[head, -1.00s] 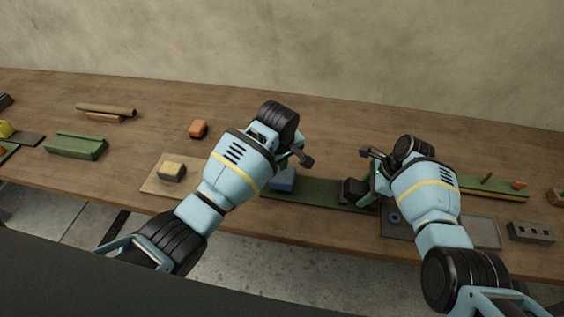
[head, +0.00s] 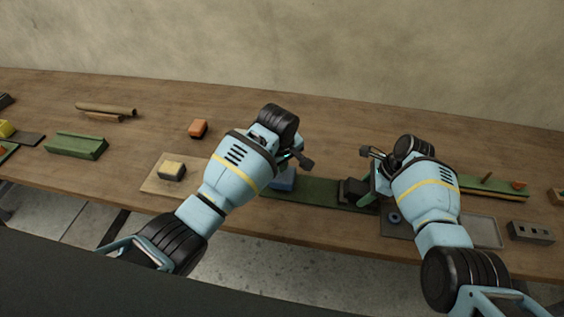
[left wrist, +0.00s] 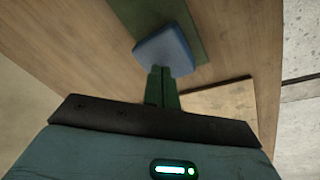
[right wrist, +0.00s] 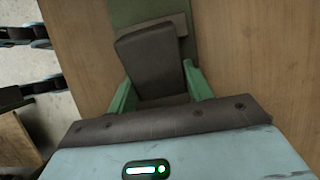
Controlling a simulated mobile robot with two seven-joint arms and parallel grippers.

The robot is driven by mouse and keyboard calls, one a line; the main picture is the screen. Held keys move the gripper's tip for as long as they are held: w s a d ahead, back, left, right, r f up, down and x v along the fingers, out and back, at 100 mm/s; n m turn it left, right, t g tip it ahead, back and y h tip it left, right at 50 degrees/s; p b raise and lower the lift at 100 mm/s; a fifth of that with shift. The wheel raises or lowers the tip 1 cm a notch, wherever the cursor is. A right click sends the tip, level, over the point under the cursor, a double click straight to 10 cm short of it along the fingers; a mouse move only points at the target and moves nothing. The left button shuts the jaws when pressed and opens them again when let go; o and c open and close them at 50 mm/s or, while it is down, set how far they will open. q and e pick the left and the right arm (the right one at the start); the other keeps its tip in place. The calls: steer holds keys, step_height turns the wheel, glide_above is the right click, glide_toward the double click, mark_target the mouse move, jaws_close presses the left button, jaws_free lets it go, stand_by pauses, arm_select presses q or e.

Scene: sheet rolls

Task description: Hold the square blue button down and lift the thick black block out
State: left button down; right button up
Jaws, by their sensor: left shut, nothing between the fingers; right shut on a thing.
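The square blue button (head: 284,182) is at the left end of a long green base (head: 312,190). It also shows in the left wrist view (left wrist: 165,49). My left gripper (left wrist: 162,70) is shut and empty, its fingertips at the button's near edge, apparently touching its top. How far the button is pressed I cannot tell. The thick black block (right wrist: 153,60) is between the green fingers of my right gripper (right wrist: 158,88), which is shut on it. In the head view the block (head: 354,188) is low at the base's right part. Its lower end is hidden.
A grey tray (head: 484,232) and a grey block with holes (head: 531,232) are at the right. A board with a yellowish block (head: 172,171) lies left of my left arm.

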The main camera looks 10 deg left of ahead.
mark_target(282, 176)
arm_select(q)
steer(key=shift+s+x, duration=0.25)
steer(key=shift+x, duration=0.8)
steer(key=shift+s+x, duration=0.25)
steer(key=shift+x, duration=0.85)
steer(key=shift+s+f, duration=0.1)
steer(key=shift+f, duration=0.05)
arm_select(e)
steer(key=shift+r, duration=2.5)
arm_select(q)
steer(key=shift+w+r+v, duration=0.1)
steer(key=shift+w+v, duration=0.25)
steer(key=shift+v, duration=1.15)
steer(key=shift+w+r+v, duration=0.1)
steer(key=shift+w+v, duration=0.3)
steer(key=shift+v, duration=1.15)
steer(key=shift+w+r+v, duration=0.1)
steer(key=shift+w+v, duration=0.25)
steer(key=shift+v, duration=1.15)
steer(key=shift+w, duration=0.15)
arm_select(e)
steer(key=shift+w, duration=0.1)
arm_select(q)
steer(key=shift+f, duration=0.1)
